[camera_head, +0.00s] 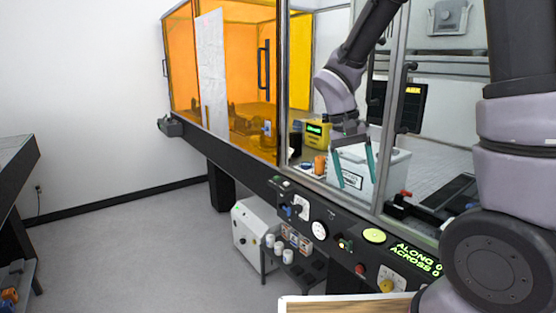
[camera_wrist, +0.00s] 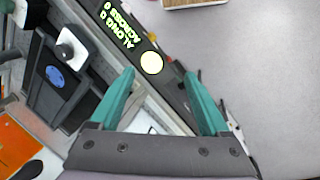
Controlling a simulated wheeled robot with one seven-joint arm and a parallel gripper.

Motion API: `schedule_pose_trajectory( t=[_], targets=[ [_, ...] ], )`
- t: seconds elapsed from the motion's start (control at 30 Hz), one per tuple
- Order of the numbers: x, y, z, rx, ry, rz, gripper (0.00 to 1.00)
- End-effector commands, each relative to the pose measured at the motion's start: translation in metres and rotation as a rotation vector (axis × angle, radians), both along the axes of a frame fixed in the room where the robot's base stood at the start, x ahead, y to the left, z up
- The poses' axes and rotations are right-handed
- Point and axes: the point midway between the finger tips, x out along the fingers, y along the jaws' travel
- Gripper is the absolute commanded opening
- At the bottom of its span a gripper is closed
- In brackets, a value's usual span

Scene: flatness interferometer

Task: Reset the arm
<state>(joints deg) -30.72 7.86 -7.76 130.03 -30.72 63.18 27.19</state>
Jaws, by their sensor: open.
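My gripper (camera_head: 355,178) hangs from my arm at the right of the head view, with its two teal fingers pointing down and spread apart. It is in front of a white box (camera_head: 388,170) in that view, above the front edge of the bench; I cannot tell the gap between them. In the wrist view the teal fingers of my gripper (camera_wrist: 160,74) are apart with nothing between them. The black control panel (camera_wrist: 137,35) lies beyond the fingertips there.
The enclosure has amber panels (camera_head: 268,80) and an upright frame post (camera_head: 282,100) near my arm. The control panel (camera_head: 330,238) runs along the bench front, with knobs and a green display (camera_head: 415,257). A wooden-topped surface (camera_head: 345,304) is at the bottom. Open floor (camera_head: 140,250) lies left.

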Motion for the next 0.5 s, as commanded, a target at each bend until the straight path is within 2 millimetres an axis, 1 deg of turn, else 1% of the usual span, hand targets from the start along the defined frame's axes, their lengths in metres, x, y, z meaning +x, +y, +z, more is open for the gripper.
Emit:
schedule_pose_trajectory(
  t=[0.03,0.2,0.4,0.5],
  targets=[
    [-0.003,-0.007,0.018,0.058,-0.040,-0.021,0.80],
    [-0.018,-0.024,0.070,0.228,-0.172,-0.060,0.80],
    [-0.043,-0.042,0.125,0.377,-0.375,-0.082,0.80],
    [-0.057,-0.049,0.148,0.426,-0.485,-0.085,0.80]
  ],
)
